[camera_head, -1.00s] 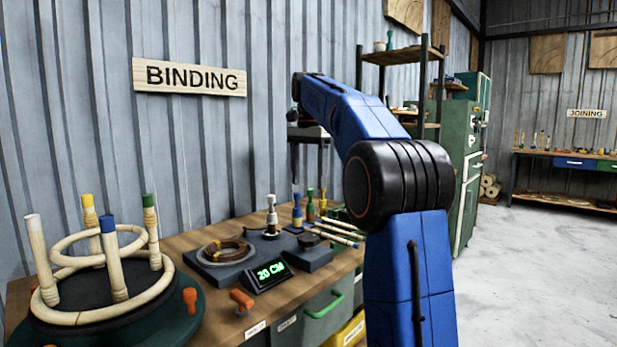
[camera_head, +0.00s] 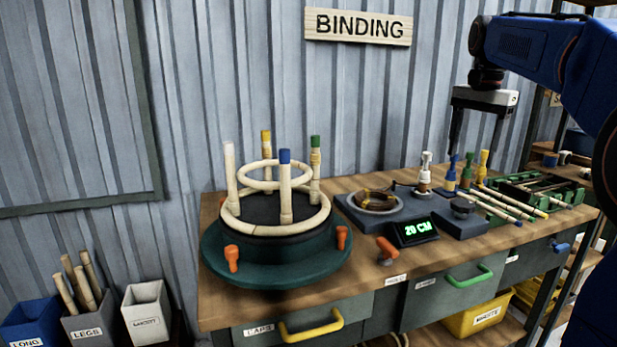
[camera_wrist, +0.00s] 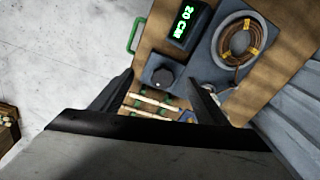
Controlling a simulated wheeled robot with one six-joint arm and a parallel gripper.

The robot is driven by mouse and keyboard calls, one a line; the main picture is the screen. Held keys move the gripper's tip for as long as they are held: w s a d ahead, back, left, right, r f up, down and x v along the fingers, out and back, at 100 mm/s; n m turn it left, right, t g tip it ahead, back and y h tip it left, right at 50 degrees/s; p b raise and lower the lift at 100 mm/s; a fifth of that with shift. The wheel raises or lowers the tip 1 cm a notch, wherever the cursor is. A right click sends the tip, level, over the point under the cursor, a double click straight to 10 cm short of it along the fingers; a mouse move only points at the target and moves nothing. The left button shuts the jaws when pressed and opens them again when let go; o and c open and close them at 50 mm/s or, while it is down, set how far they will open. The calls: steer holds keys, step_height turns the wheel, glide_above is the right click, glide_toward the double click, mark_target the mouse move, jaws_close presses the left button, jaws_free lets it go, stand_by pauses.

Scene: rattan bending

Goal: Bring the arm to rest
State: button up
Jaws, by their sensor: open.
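My gripper (camera_head: 476,150) hangs from my blue arm at the upper right of the head view, fingers pointing down, above the back of the workbench (camera_head: 352,292). Its two fingers are apart with nothing between them. The wrist view also shows my gripper (camera_wrist: 160,84) open and empty. Below it lie a dark block with a black knob (camera_wrist: 163,77) and several pale rods (camera_wrist: 150,103). The fingers look clear of these things. Part of my arm is cut off by the right edge of the head view.
A round green jig (camera_head: 275,272) with a rattan frame stands on the bench's left. Labelled bins (camera_head: 148,314) stand at lower left.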

steer(key=s+a+f+n+t, duration=0.1)
steer(key=s+a+f+n, duration=0.2)
steer(key=s+f, duration=0.6)
steer(key=s+a+f+n+t, duration=0.1)
steer(key=s+a+f+n, duration=0.3)
steer(key=s+f, duration=0.6)
steer(key=s+a+f+n+t, duration=0.1)
steer(key=s+a+f+n, duration=0.3)
steer(key=s+f, duration=0.6)
steer(key=s, duration=0.2)
steer(key=shift+s+a+f+t, duration=0.25)
steer(key=shift+s+t, duration=0.05)
steer(key=shift+t, duration=0.1)
